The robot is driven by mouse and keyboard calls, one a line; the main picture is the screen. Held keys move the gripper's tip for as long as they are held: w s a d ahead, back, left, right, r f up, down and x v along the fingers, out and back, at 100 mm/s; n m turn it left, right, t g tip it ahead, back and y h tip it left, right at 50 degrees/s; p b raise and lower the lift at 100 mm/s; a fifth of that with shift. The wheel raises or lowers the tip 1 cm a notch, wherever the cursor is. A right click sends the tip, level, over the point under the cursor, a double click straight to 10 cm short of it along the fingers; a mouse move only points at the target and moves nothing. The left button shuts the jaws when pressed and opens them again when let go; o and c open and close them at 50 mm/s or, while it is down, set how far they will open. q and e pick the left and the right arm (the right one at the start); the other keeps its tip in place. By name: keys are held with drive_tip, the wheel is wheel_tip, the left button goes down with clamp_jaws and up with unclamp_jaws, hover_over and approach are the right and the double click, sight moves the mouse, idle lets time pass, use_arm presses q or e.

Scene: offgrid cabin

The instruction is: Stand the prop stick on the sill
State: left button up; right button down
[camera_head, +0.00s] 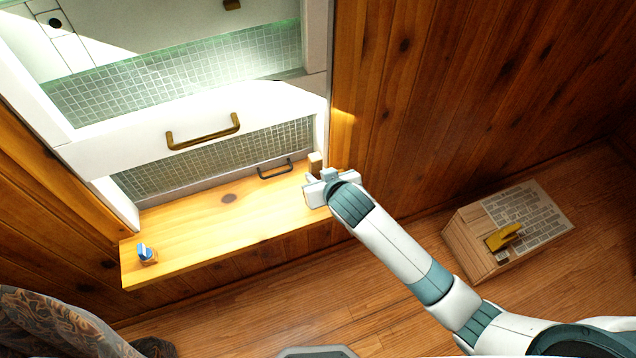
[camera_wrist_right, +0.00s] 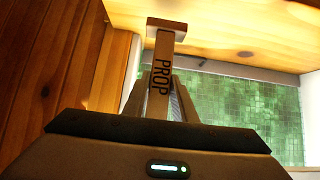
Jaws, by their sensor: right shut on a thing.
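The prop stick (camera_wrist_right: 162,75), a slim wooden bar marked PROP with a wider crosspiece at one end, is between the fingers of my right gripper (camera_wrist_right: 160,100), which is shut on it. In the head view my right gripper (camera_head: 318,188) is at the right end of the wooden sill (camera_head: 225,215). A short piece of the stick (camera_head: 315,162) shows just beyond the gripper, close to the window frame. The crosspiece points towards the sill (camera_wrist_right: 230,20) in the wrist view; I cannot tell whether it touches. My left gripper is not in view.
The white window sash (camera_head: 250,112) with a brass handle (camera_head: 203,132) is above the sill, leaving a gap with mesh behind. A dark handle (camera_head: 275,168) is low in the opening. A small blue-topped object (camera_head: 146,254) stands at the sill's left end. A wooden crate (camera_head: 470,245) is on the floor at right.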

wheel_tip(320, 180, down, 4)
drive_tip(key=shift+p, duration=0.7)
drive_tip(key=shift+f, duration=0.15)
drive_tip(key=c, duration=1.5)
unclamp_jaws()
drive_tip(key=shift+o, duration=0.2)
drive_tip(key=shift+r, duration=0.2)
drive_tip(key=b+v, duration=0.2)
drive_tip(key=v, duration=1)
